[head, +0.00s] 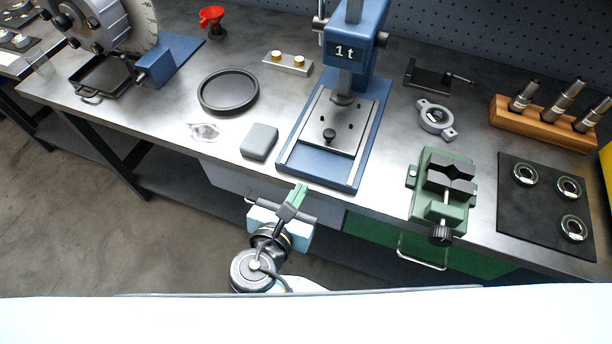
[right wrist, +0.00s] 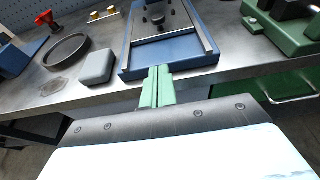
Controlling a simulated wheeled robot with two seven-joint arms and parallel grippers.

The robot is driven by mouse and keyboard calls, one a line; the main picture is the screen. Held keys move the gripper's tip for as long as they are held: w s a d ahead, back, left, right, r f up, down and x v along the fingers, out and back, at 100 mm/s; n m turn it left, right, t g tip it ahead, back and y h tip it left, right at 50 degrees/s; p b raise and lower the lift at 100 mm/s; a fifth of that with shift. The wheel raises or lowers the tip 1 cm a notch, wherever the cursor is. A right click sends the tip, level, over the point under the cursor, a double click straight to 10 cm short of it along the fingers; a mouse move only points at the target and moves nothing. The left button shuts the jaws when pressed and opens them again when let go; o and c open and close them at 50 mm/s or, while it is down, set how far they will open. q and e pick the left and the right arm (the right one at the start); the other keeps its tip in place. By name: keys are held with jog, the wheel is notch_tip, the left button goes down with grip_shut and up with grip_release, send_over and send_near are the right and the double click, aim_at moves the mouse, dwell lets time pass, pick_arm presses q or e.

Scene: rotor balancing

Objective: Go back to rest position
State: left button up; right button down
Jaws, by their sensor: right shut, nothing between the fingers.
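My right gripper (head: 298,196) has green fingers that are shut and empty. It is in front of the workbench's front edge, just short of the blue base of the press (head: 283,180). In the right wrist view the shut green fingers (right wrist: 158,78) point at the front edge of the press base (right wrist: 172,62). My left gripper does not show in either view.
A grey block (head: 259,141) and a black round tray (head: 228,106) lie left of the press. A green vise (head: 426,205), a black mat (head: 515,217) with several rings and a wooden holder (head: 540,125) stand to the right. Floor shows at left.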

jog(key=shift+s+a+r, duration=0.1)
jog(key=shift+s+a, duration=0.05)
jog(key=shift+s, duration=0.05)
jog(key=s+d+f+m+g+y, duration=0.1)
jog(key=s+d+f+m+g, duration=0.25)
jog(key=f, duration=0.65)
jog(key=s+d+f+m+g+y+b, duration=0.1)
jog(key=s+d+f+m+g, duration=0.2)
jog(key=f, duration=0.8)
jog(key=s+d+f+m+g+y, duration=0.1)
jog(key=s+d+f+m+g, duration=0.3)
jog(key=f, duration=0.6)
jog(key=s+d+f+m+g+y, duration=0.1)
jog(key=s+d+f+m, duration=0.5)
jog(key=s+m, duration=0.3)
jog(key=s+d+f+m+g+y+b, duration=0.1)
jog(key=s+d+f+m, duration=0.6)
jog(key=s, duration=0.5)
jog(key=shift+d+f+m, duration=0.25)
jog(key=shift+d+m, duration=0.9)
jog(key=shift+m, duration=0.1)
